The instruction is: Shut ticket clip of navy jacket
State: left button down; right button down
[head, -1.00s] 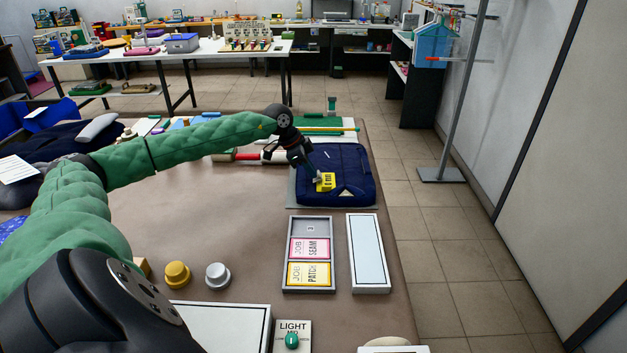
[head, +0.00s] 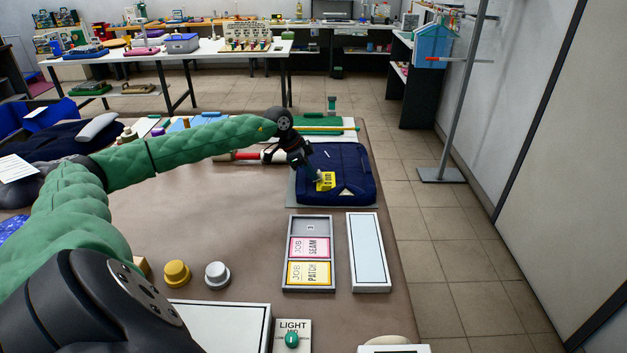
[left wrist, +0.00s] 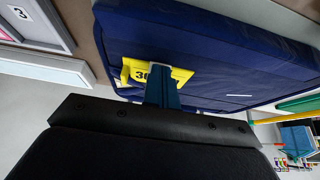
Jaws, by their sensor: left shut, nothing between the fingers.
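The navy jacket (head: 338,172) lies folded on a grey board near the right edge of the table; it also fills the upper part of the left wrist view (left wrist: 210,45). A yellow ticket clip (head: 327,182) with a dark number sits on the jacket. In the left wrist view the clip (left wrist: 133,72) shows behind my fingertips, which cover part of it. My left gripper (head: 316,176) is shut and empty, with its tips at the clip; I cannot tell whether they touch it. My right gripper is not in view.
A grey tray (head: 328,219) with pink and yellow job cards stands in front of the jacket, beside a white-topped tray (head: 369,255). Yellow (head: 177,273) and white (head: 217,275) knobs stand further left. The brown table middle is clear.

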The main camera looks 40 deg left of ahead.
pick_arm(q)
jog(key=shift+r+p, duration=0.55)
jog(key=shift+r, duration=0.3)
jog(key=shift+r+p, duration=1.15)
jog(key=shift+r, duration=1.4)
